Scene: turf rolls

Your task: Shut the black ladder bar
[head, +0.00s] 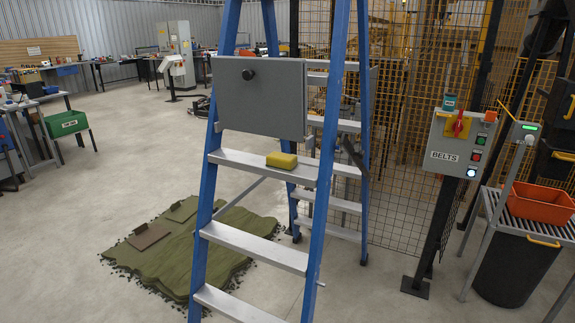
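A blue stepladder (208,190) with pale metal treads stands open in the middle of the head view. A short black bar (354,158) sits at its right side, slanting down to the right between the front and rear legs. I take it for the ladder bar; I cannot tell how its ends are fixed or whether it is latched. A grey panel (262,105) with a black round knob (248,74) is across the upper front of the ladder. A yellow block (282,160) lies on the tread below the panel. My gripper is not in view.
A grey BELTS control box (460,142) stands on a post at right, by an orange bin (540,202) on a rack. Mesh fencing (412,130) stands behind.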

